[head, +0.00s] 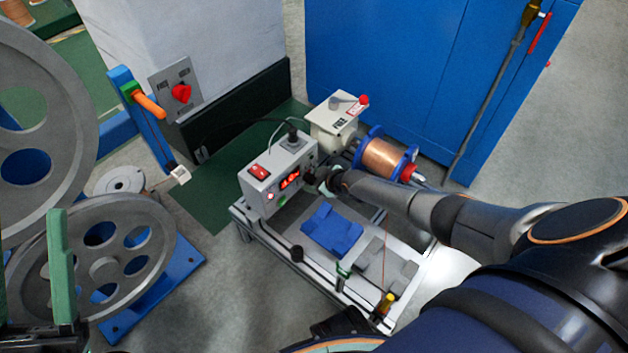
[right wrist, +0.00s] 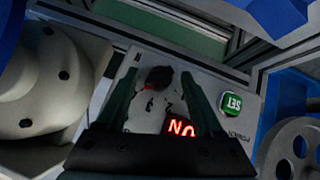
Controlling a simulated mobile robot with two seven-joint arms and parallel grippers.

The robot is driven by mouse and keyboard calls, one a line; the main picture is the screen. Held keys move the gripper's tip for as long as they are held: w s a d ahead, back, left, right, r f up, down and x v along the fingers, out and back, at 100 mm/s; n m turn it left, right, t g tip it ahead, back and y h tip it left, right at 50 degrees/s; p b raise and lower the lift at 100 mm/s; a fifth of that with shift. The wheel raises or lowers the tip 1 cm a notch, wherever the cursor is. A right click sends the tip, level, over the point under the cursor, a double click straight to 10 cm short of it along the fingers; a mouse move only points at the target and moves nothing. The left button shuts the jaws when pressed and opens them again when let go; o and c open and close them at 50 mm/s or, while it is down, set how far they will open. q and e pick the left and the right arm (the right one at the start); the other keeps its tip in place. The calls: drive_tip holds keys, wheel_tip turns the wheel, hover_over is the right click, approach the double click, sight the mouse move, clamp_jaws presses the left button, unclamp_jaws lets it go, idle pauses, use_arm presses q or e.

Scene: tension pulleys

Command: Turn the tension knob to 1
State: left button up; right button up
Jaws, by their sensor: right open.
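The control box (head: 270,184) is grey, with a lit red display (head: 290,180) and a red switch (head: 259,171). In the right wrist view its tension knob (right wrist: 160,78) is dark with a red mark on its left side. Digits are printed around it, partly hidden. My right gripper (right wrist: 158,72) is open, with one dark green finger on each side of the knob; I cannot tell whether they touch it. In the head view my right gripper (head: 325,181) is at the box's front and hides the knob. My left gripper (head: 33,262) seems open and empty at the left edge.
A copper wire spool (head: 384,160) and a white box (head: 332,122) stand behind my right gripper. A blue piece (head: 332,230) lies on the bench frame. Large grey pulleys (head: 105,255) fill the left.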

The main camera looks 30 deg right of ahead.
clamp_jaws()
idle(0.4)
drive_tip(key=p, duration=0.1)
drive_tip(key=h+p, duration=0.1)
drive_tip(key=shift+w+d+r+p, duration=0.1)
drive_tip(key=shift+w+r+p, duration=0.05)
drive_tip(key=shift+r+p, duration=0.15)
drive_tip(key=shift+w+d+r+n+t+h+p, duration=0.15)
drive_tip(key=shift+n+t+h+p, duration=0.3)
drive_tip(key=shift+p, duration=0.25)
drive_tip(key=shift+f+t+h, duration=0.25)
drive_tip(key=shift+h, duration=0.1)
drive_tip(key=shift+s+a+f+n+h, duration=0.2)
drive_tip(key=shift+a+n+h, duration=0.1)
drive_tip(key=shift+n, duration=0.15)
drive_tip(key=shift+a+f+n+t+h+b, duration=0.1)
drive_tip(key=shift+a+n+t+h+b, duration=0.05)
drive_tip(key=shift+n+t+h+b, duration=0.3)
drive_tip(key=shift+s+a+n+h+b, duration=0.1)
drive_tip(key=shift+a+n+h+b, duration=0.15)
drive_tip(key=shift+h+b, duration=0.1)
